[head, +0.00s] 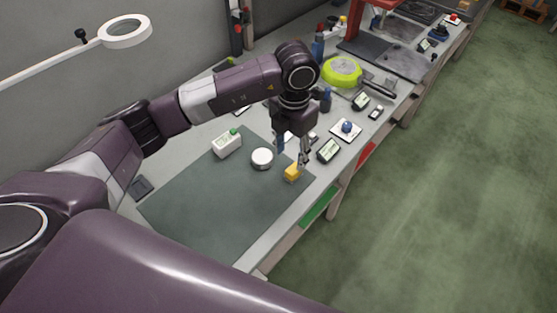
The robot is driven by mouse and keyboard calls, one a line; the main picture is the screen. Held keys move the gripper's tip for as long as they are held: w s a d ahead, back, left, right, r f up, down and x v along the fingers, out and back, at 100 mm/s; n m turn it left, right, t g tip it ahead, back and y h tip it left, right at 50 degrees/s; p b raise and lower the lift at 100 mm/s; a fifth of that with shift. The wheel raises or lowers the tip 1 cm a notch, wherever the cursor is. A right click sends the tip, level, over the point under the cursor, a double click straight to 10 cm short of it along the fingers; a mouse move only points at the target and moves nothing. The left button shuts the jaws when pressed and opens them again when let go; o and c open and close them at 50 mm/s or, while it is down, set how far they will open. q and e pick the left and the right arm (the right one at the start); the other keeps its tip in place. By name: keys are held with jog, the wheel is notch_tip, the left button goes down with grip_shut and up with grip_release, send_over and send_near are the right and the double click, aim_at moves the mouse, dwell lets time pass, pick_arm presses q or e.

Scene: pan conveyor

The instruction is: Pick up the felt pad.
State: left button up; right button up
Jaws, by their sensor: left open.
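No item can be told for sure as the felt pad. A small yellow block (292,173) lies at the right edge of the dark green mat (200,205) and may be it. My left gripper (294,154) points down just above and behind the block. Its fingers are apart and nothing shows between them. I cannot tell whether a fingertip touches the block. My right gripper is out of view.
A white round tin (262,158) and a white bottle with a green cap (227,144) stand left of the gripper. A small display device (328,150) and a blue-knobbed plate (346,130) are to its right. The mat's front is clear.

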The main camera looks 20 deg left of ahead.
aim_at(293, 170)
pick_arm(q)
jog(key=shift+s+d+f, duration=0.15)
jog(key=shift+d+f, duration=0.1)
jog(key=shift+f, duration=0.15)
jog(key=f+p, duration=0.2)
jog(key=shift+s+d+f, duration=0.1)
jog(key=shift+d+f, duration=0.2)
jog(key=shift+d, duration=0.1)
jog(key=f, duration=0.2)
jog(key=shift+a+f+p, duration=0.25)
jog(key=shift+f+p, duration=0.1)
jog(key=shift+f, duration=0.4)
jog(key=shift+d+f, duration=0.1)
jog(key=shift+w, duration=0.2)
jog(key=c, duration=1)
grip_shut()
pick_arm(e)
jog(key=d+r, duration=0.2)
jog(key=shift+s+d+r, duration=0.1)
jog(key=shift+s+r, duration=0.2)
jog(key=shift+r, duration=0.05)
